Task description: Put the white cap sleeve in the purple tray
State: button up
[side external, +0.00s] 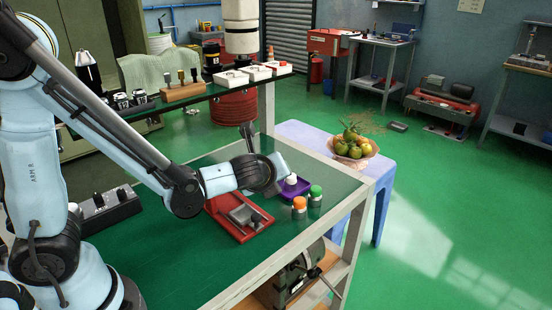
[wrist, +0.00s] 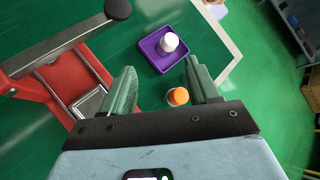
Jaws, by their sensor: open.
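The purple tray (side external: 305,190) sits on the green cart top near its far right corner. It also shows in the wrist view (wrist: 151,57), ahead of my fingers. The white cap sleeve (wrist: 169,42) stands upright inside the tray, and its white top shows in the side view (side external: 291,180). My gripper (wrist: 160,66) is open with nothing held between its fingers. In the side view my wrist is just left of the tray and the fingertips are hard to make out.
An orange-capped sleeve (side external: 299,204) stands in front of the tray; in the wrist view it (wrist: 178,97) is close to my right finger. A red lever tool (side external: 240,222) lies left. The front cart top is clear.

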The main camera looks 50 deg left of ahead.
jog(key=s+r+n+g+h, duration=0.1)
jog(key=s+r+n+h, duration=0.1)
jog(key=s+n, duration=0.4)
jog(key=s+r+n+g+h, duration=0.1)
jog(key=s+n, duration=0.5)
jog(key=n, duration=1)
jog(key=r+h, duration=0.1)
jog(key=h, duration=0.1)
jog(key=shift+s+d+r+n+h, duration=0.15)
jog(key=shift+d+r+n+h, duration=0.15)
jog(key=shift+r+h, duration=0.1)
